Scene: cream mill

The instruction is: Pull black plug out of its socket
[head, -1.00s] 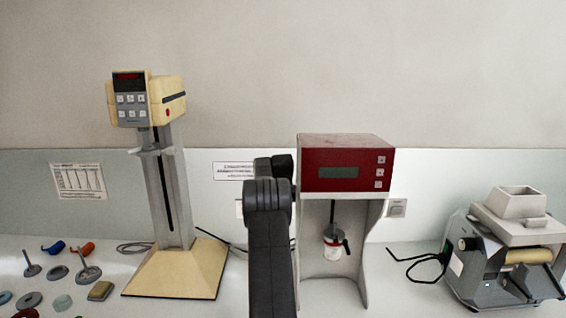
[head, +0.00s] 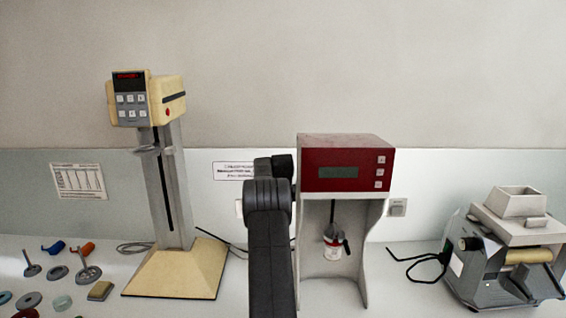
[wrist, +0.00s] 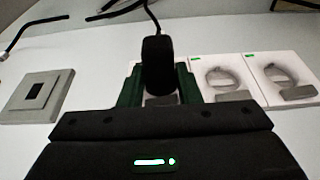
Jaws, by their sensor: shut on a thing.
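The black plug (wrist: 157,65) is upright in the middle of the wrist view, with its cord running up from its top. My gripper (wrist: 158,84) is shut on it, with a green finger on each side. The plug's own socket is mostly hidden behind the fingers and the plug; a small light patch shows between the fingers below it. I cannot tell how deep the plug sits. In the head view my arm hides the gripper, the plug and the socket.
Two white socket plates (wrist: 222,80) (wrist: 285,78) stand right of the plug, and a grey switch plate (wrist: 38,95) stands left. In the head view a cream machine (head: 175,270) stands left of my arm, a red-topped machine (head: 345,150) right. A grey mill (head: 500,260) stands far right.

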